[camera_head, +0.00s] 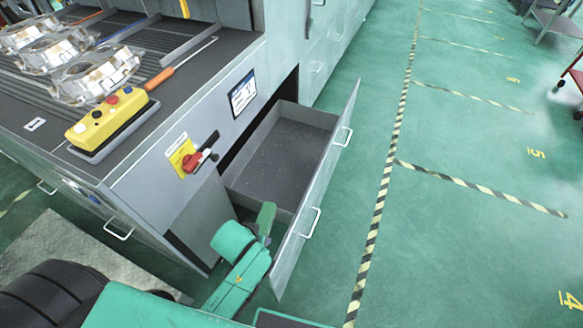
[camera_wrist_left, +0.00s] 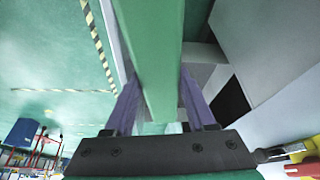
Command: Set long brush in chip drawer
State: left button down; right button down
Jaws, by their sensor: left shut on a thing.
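The chip drawer (camera_head: 328,122) is pulled out of the machine's side, and its grey floor looks bare. My left gripper (camera_wrist_left: 158,80) is shut on a long green bar-like thing, which I take to be the long brush (camera_wrist_left: 155,35). It runs away between the purple fingers in the left wrist view; no bristles can be made out. In the head view a green piece of it (camera_head: 265,218) shows at the near end of the drawer, beside the drawer front. My arm hides most of the gripper there. My right gripper is in neither view.
The drawer's tall front panel (camera_head: 328,190) with two handles stands right of the opening. A red switch (camera_head: 197,158) juts from the machine side. On the machine bed are castings (camera_head: 95,75), a yellow control box (camera_head: 110,118) and an orange-handled tool (camera_head: 160,78).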

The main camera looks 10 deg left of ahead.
aim_at(308, 172)
jog(key=l+u, duration=0.9)
jog(key=k+l+u, duration=0.2)
jog(key=l+u, duration=0.15)
jog(key=u, duration=0.15)
jog(key=i+l+u, duration=0.15)
jog(key=l+u, duration=0.4)
jog(key=l, duration=0.25)
jog(key=i+l+u, duration=0.1)
jog(key=l+u, duration=0.2)
jog(key=l, duration=0.15)
jog(key=l+z, duration=0.25)
jog(key=z, duration=0.2)
jog(key=l+z, duration=0.25)
jog(key=z, duration=0.25)
jog(key=i+l+z, duration=0.15)
jog(key=z, duration=0.3)
